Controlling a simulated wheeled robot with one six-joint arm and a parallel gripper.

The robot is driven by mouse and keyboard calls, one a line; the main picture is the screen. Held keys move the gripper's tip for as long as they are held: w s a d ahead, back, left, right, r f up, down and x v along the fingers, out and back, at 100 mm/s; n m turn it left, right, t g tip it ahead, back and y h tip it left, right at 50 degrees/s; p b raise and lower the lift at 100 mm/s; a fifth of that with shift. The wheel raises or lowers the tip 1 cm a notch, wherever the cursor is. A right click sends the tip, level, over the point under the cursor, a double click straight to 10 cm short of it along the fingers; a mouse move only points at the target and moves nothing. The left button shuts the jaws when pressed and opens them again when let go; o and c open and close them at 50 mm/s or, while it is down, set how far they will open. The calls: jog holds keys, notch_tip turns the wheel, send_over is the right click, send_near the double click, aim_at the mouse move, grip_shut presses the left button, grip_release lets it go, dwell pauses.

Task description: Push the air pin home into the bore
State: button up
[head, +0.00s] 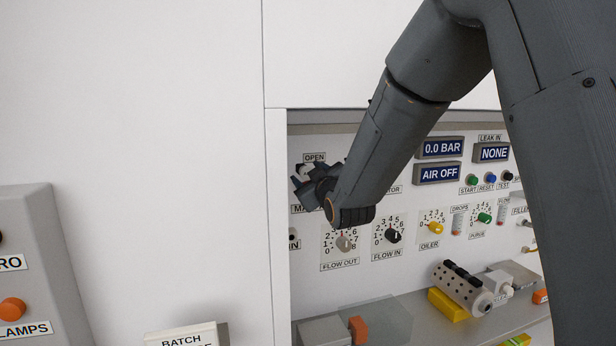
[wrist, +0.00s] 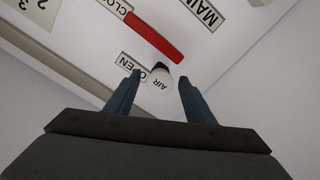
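The air pin (wrist: 160,84) shows its round white end marked AIR in the wrist view, with a dark part just behind it. It sits between the two fingers of my gripper (wrist: 160,76), beside the OPEN label. A gap shows on each side of it, so my gripper is open and not holding it. In the head view my gripper (head: 302,184) is at the left end of the panel, just below the OPEN label. The bore is hidden behind the pin's end; I cannot tell how deep the pin sits.
A red lever (wrist: 153,37) lies close past the fingertips in the wrist view. Knobs such as the flow out knob (head: 344,243) sit lower on the panel. A shelf (head: 405,300) below carries a perforated block (head: 463,287) and other parts. The panel's left side wall (head: 279,220) is near my gripper.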

dwell(0.3)
jog(key=b+v, duration=0.2)
jog(key=v, duration=0.6)
jog(key=shift+b, duration=0.35)
jog(key=s+d+f+m+g+h, duration=0.2)
jog(key=s+d+f+m+g, duration=0.25)
jog(key=f, duration=0.55)
jog(key=s+d+f+m+g+h, duration=0.15)
jog(key=s+d+f+g, duration=0.4)
jog(key=f, duration=0.55)
jog(key=s+d+f+m+g, duration=0.1)
jog(key=s+f+g, duration=0.1)
jog(key=s, duration=0.4)
jog(key=s+d+f+m+g+h, duration=0.1)
jog(key=s+d+f+g, duration=0.1)
jog(key=s, duration=0.4)
jog(key=s+d+f+m+g, duration=0.1)
jog(key=s+f+g, duration=0.1)
jog(key=s, duration=0.4)
jog(key=shift+s+d+f, duration=0.3)
jog(key=shift+d+f, duration=0.05)
jog(key=shift+f, duration=0.45)
jog(key=shift+h, duration=0.25)
